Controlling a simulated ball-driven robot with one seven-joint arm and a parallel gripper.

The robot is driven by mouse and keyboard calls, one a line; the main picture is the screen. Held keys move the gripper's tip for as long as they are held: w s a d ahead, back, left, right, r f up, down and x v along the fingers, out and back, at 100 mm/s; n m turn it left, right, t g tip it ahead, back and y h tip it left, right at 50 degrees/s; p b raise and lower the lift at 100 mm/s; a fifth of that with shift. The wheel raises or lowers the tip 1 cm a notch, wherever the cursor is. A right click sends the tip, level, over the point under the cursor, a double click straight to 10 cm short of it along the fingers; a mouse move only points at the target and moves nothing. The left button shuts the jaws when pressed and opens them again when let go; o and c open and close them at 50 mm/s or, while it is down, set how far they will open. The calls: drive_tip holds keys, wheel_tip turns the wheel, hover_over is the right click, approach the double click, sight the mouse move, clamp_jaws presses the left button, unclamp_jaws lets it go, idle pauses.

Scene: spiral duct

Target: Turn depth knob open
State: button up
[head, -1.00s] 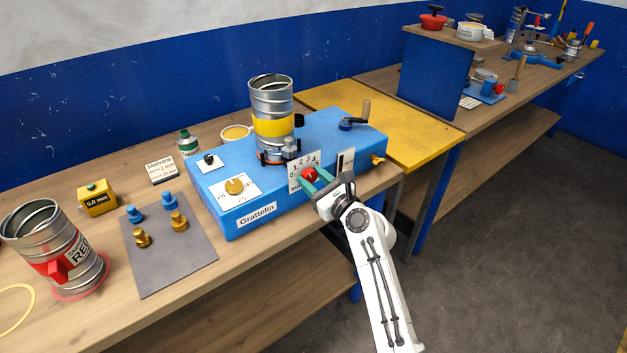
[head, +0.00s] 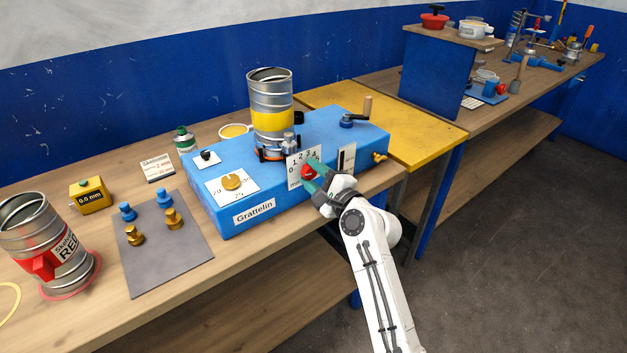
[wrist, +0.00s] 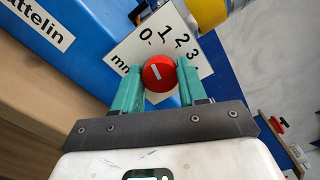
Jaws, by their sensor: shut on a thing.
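The depth knob (head: 309,172) is red and round, on the front face of the blue machine (head: 232,213) marked "Grattelin". Behind it is a white dial plate (head: 293,181) marked 0 to 4 and "mm". In the wrist view the red knob (wrist: 159,73) sits between the two green fingers of my gripper (wrist: 160,84), and a white mark on its face is tilted. My gripper (head: 313,177) is shut on the knob in the head view too, with the fingers partly covering the knob and plate.
A steel duct with a yellow band (head: 270,105) stands on the machine. A brass dial (head: 232,182) is left of the knob, and a crank (head: 357,117) is on top. A grey mat (head: 170,255) with blue and brass fittings lies left.

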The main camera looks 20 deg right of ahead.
drive_tip(key=n+b, duration=0.1)
drive_tip(key=n, duration=0.1)
drive_tip(key=n+b, duration=0.1)
drive_tip(key=n, duration=0.1)
drive_tip(key=n+b, duration=0.1)
drive_tip(key=shift+f+n, duration=0.25)
drive_tip(key=shift+n, duration=0.15)
drive_tip(key=n+b, duration=0.4)
drive_tip(key=n, duration=0.1)
drive_tip(key=n+b, duration=0.4)
drive_tip(key=n, duration=0.1)
drive_tip(key=shift+f+n, duration=0.1)
drive_tip(key=shift+n, duration=0.3)
drive_tip(key=n+b, duration=0.3)
drive_tip(key=n, duration=0.1)
drive_tip(key=shift+n, duration=0.7)
drive_tip(key=o, duration=0.8)
drive_tip(key=shift+o, duration=1.3)
drive_tip(key=shift+r, duration=0.25)
drive_tip(key=v, duration=1)
drive_tip(key=shift+s+d, duration=0.15)
drive_tip(key=shift+s, duration=0.25)
